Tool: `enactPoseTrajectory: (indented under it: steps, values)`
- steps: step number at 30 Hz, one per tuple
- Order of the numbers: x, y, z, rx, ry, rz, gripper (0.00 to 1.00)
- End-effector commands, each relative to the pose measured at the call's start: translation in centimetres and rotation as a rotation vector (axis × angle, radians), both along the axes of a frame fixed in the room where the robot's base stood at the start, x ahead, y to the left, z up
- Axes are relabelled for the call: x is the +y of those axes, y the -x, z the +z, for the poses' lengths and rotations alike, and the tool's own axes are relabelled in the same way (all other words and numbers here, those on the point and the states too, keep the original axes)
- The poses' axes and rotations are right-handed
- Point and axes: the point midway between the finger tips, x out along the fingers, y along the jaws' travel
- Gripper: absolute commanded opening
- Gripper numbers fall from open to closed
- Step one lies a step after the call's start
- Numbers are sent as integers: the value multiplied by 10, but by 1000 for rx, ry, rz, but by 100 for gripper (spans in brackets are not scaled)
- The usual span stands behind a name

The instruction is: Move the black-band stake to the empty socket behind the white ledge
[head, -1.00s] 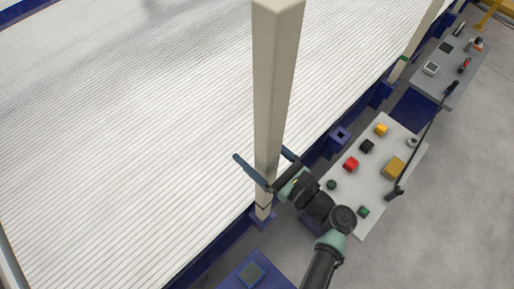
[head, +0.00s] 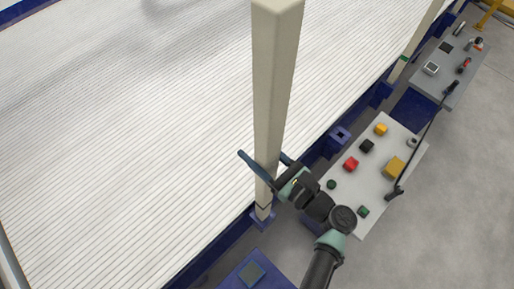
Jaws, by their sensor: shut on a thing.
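The black-band stake (head: 275,85) is a tall cream post, upright, with a thin black band near its foot. Its foot is at a blue socket (head: 263,219) on the edge of the blue frame. My gripper (head: 263,155) is shut on the lower part of the stake, above the band, with one long blue finger on each side. An empty blue square socket (head: 340,136) sits further along the frame, behind the white ledge (head: 386,202). Whether the foot is fully seated is too small to tell.
The ledge carries red, black, yellow and green blocks and a dark rod (head: 416,150). A grey ledge (head: 462,62) with small items stands further back. Another stake with a green band (head: 404,58) stands beyond the empty socket.

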Motion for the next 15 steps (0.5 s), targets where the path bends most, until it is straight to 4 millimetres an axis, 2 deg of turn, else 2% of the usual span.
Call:
enactPoseTrajectory:
  steps: [15]
  values:
    - [-1,-1,47,-6,-2,-1,0]
